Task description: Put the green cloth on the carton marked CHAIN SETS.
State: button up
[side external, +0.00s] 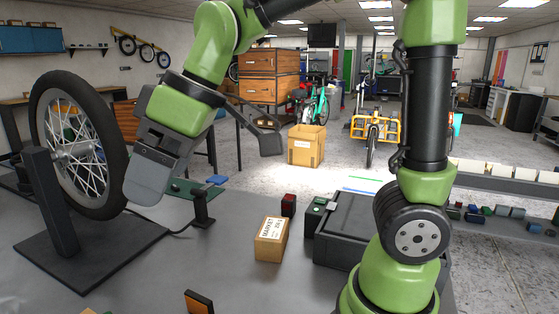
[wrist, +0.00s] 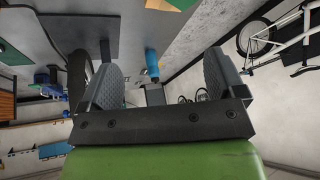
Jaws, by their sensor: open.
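My gripper (side external: 143,188) is beside the right side of the spoked wheel, above the bench. In the wrist view my gripper (wrist: 164,75) has its two grey fingers apart with nothing held between them. A flat dark green piece (side external: 182,187) lies at the far bench edge, partly behind the gripper; I cannot tell whether it is the cloth or a mat. A small brown carton (side external: 270,240) stands on the bench with a white label that seems to read MARKET. I cannot make out the words CHAIN SETS on any carton.
The wheel (side external: 110,155) stands upright in a black stand close to the gripper. A short black post (side external: 202,210), a dark red block (side external: 288,205) and a dark grey case (side external: 338,250) stand on the bench. The bench centre is mostly clear.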

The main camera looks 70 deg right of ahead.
jog(key=s+d+m+t+h, duration=0.1)
jog(key=s+d+m+t, duration=0.2)
jog(key=s+d+m, duration=0.4)
jog(key=s+m, duration=0.2)
jog(key=s, duration=0.3)
jog(key=shift+s+r+m+h, duration=0.2)
jog(key=shift+s+m+h, duration=0.05)
jog(key=shift+m+h, duration=0.05)
